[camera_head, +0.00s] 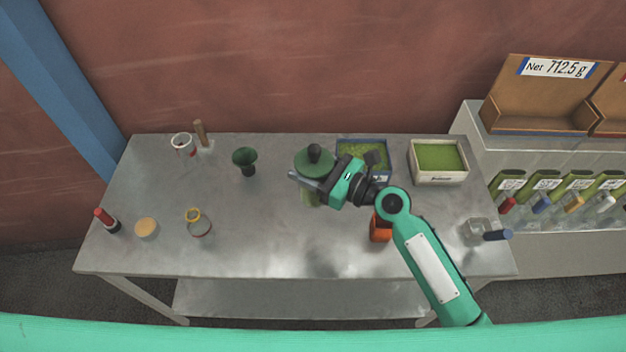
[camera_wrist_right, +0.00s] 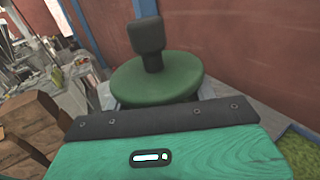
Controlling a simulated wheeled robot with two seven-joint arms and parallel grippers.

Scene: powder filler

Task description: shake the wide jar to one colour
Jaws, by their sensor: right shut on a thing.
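My right gripper (camera_head: 305,185) is shut on a wide jar (camera_head: 309,198) of pale green, see-through look. The jar has a broad dark green lid with a black knob (camera_head: 314,155). A dark shadow lies on the table in front of the jar; I cannot tell how high the jar is. The contents are too small to judge for evenness of colour. My left gripper is not in view.
The metal table (camera_head: 270,235) is clear at front centre. Near the jar are a blue-rimmed tray (camera_head: 375,141), a cream tray (camera_head: 438,180), an orange container (camera_head: 379,229) and a green funnel (camera_head: 245,158). A ringed glass jar (camera_head: 199,226) and a red-capped bottle (camera_head: 105,219) stand left.

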